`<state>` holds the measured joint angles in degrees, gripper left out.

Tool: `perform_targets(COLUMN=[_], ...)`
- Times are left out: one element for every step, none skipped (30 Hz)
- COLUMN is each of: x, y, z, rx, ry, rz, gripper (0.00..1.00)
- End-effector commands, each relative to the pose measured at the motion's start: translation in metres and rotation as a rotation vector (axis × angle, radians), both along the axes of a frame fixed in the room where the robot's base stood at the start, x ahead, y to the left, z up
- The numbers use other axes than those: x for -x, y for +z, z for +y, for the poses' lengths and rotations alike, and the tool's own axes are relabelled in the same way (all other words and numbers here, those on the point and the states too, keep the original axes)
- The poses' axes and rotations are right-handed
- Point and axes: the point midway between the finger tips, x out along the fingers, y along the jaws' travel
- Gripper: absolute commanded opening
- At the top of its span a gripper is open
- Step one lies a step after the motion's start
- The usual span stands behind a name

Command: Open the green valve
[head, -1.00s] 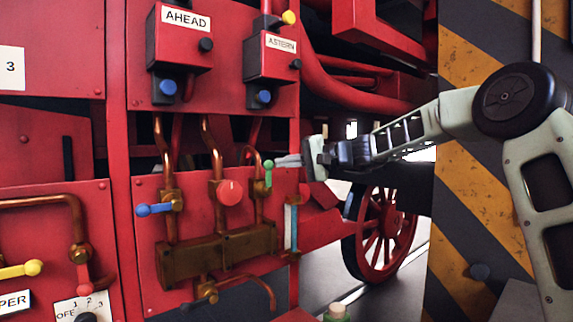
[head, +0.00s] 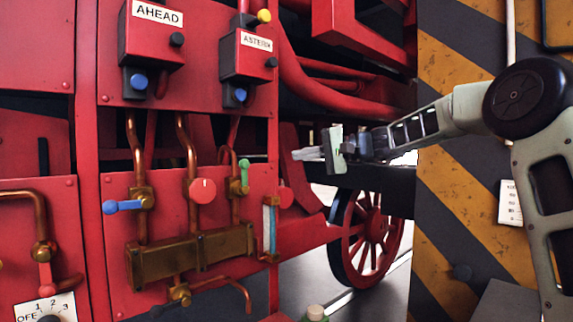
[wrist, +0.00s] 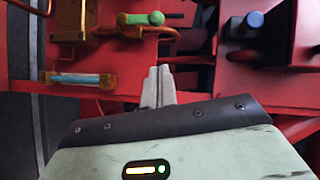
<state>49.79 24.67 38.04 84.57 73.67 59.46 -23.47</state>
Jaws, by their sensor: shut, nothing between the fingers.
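The green valve (head: 244,172) is a small green lever handle on a copper pipe at the right of the lower red panel. Its handle stands upright in the head view. In the wrist view the green handle (wrist: 142,18) lies near the top, beyond my fingertips and a little to their left. My gripper (head: 308,154) is shut and empty, to the right of the valve and a little higher, with clear space between them. Its two closed fingers (wrist: 159,85) show together in the wrist view, pointing toward the red panel.
A blue lever (head: 122,206) and a round red knob (head: 203,190) sit left of the green valve. A glass gauge (head: 269,228) stands just below and right of it. AHEAD (head: 153,45) and ASTERN (head: 247,68) boxes hang above. A striped pillar (head: 450,215) stands at right.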

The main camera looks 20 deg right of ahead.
Motion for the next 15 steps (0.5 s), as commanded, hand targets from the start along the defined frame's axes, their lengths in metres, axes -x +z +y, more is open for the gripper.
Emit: perform_targets(x=[0.005,0.007,0.009,0.011,0.012,0.013,0.014,0.014,0.015,0.015,0.015,0.015,0.015,0.015,0.015], y=[-0.001,-0.001,0.0,0.001,0.001,0.002,0.002,0.002,0.002,0.003,0.003,0.003,0.003,0.003,0.003], z=[-0.006,-0.009,-0.012,-0.013,-0.015,-0.016,-0.017,-0.018,-0.018,-0.018,-0.018,-0.018,-0.018,-0.018,-0.018], rx=[0.001,0.001,0.0,0.0,0.0,0.0,0.0,0.0,0.0,0.0,0.0,-0.001,-0.001,-0.001,-0.001], ry=[-0.002,-0.003,-0.002,-0.001,0.0,0.0,0.0,0.0,0.0,0.0,0.0,0.0,0.0,0.0,0.0], rz=[-0.001,-0.001,0.0,0.0,0.0,0.0,0.0,0.0,0.0,0.0,0.0,0.001,0.001,0.001,0.001], gripper=[0.0,0.0,0.0,0.0,0.0,0.0,0.0,0.0,0.0,0.0,0.0,0.0,0.0,0.0,0.0])
